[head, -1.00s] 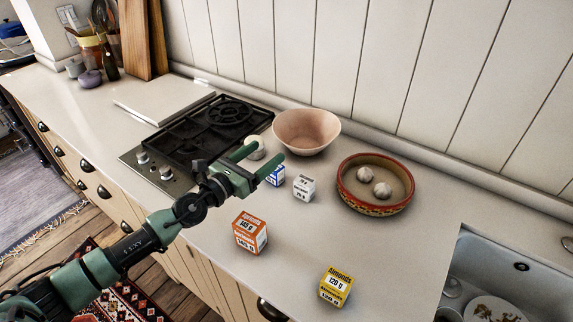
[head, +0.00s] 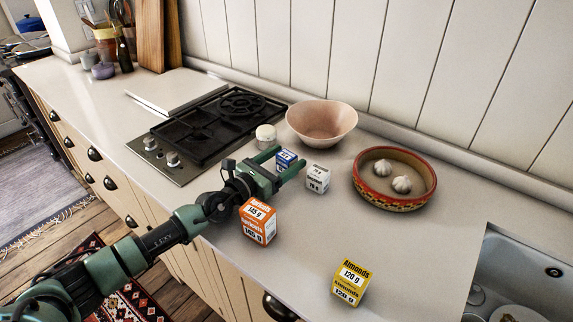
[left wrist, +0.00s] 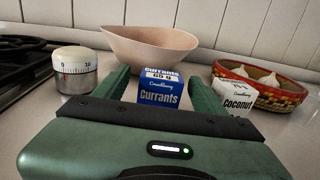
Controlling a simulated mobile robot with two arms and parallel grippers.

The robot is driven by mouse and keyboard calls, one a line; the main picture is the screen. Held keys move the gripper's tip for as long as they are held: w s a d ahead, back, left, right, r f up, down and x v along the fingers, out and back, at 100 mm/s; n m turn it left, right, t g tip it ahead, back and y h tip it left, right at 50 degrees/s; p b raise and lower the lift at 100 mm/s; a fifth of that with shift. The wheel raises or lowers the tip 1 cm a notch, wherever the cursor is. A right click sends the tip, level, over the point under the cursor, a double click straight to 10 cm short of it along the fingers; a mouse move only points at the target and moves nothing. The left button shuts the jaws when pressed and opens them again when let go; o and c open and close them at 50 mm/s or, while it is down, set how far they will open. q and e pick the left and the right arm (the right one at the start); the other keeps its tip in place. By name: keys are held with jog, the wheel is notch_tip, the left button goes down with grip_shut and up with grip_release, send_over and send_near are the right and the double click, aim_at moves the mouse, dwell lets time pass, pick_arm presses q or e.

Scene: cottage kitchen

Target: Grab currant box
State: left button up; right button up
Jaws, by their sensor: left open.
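The currant box (head: 285,159) is a small blue and white carton standing on the counter. In the left wrist view its "Currants" label (left wrist: 160,92) faces me, and it stands between the two green fingers. My left gripper (head: 284,162) is open around the box; I cannot tell whether either finger touches it. The lower part of the box is hidden behind the gripper body in the left wrist view. My right gripper is not in view.
A white coconut box (head: 317,178) stands close to the right finger. An orange box (head: 258,222) and a yellow almonds box (head: 350,282) stand nearer. A white timer (head: 265,134), pink bowl (head: 321,124), garlic dish (head: 394,201) and hob (head: 187,151) lie around.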

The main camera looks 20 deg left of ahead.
pick_arm(q)
jog(key=x, duration=0.3)
jog(key=shift+w+d, duration=0.2)
jog(key=shift+w, duration=0.15)
jog(key=c, duration=1.5)
